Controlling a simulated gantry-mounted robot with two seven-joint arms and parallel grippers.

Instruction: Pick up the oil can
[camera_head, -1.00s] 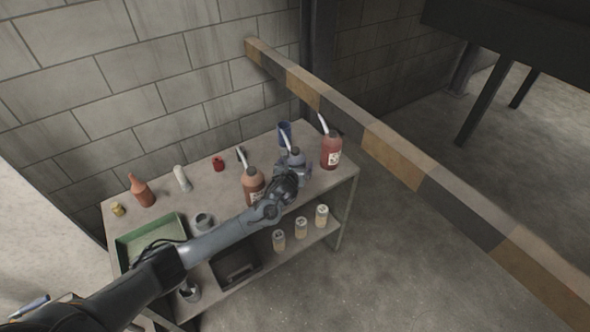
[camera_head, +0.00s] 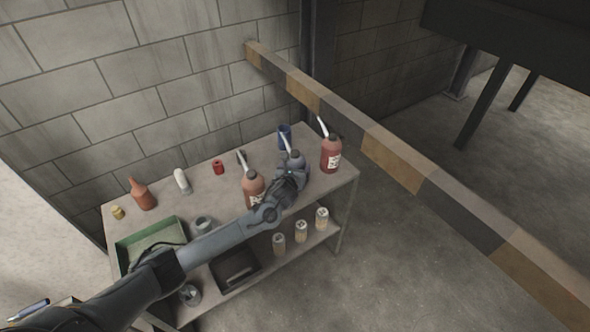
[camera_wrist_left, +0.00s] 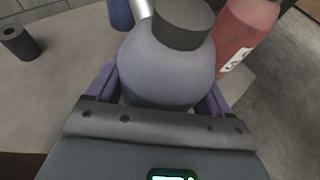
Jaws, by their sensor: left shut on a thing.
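A blue-grey oil can (camera_head: 294,157) with a pale spout stands on the workbench between an orange-brown can and a red can. In the left wrist view the grey can (camera_wrist_left: 165,65) with its dark cap fills the space between the fingers of my left gripper (camera_wrist_left: 160,95). My left gripper (camera_head: 298,172) is shut on this can's body. In the head view the gripper hides much of the can, and I cannot tell whether its base touches the bench. My right gripper is not in view.
The orange-brown can (camera_head: 253,187) and red can (camera_head: 331,153) stand close on either side. A blue cup (camera_head: 285,132) is just behind. A green tray (camera_head: 122,244) lies at the bench's left. A striped beam (camera_head: 391,163) runs past the right end.

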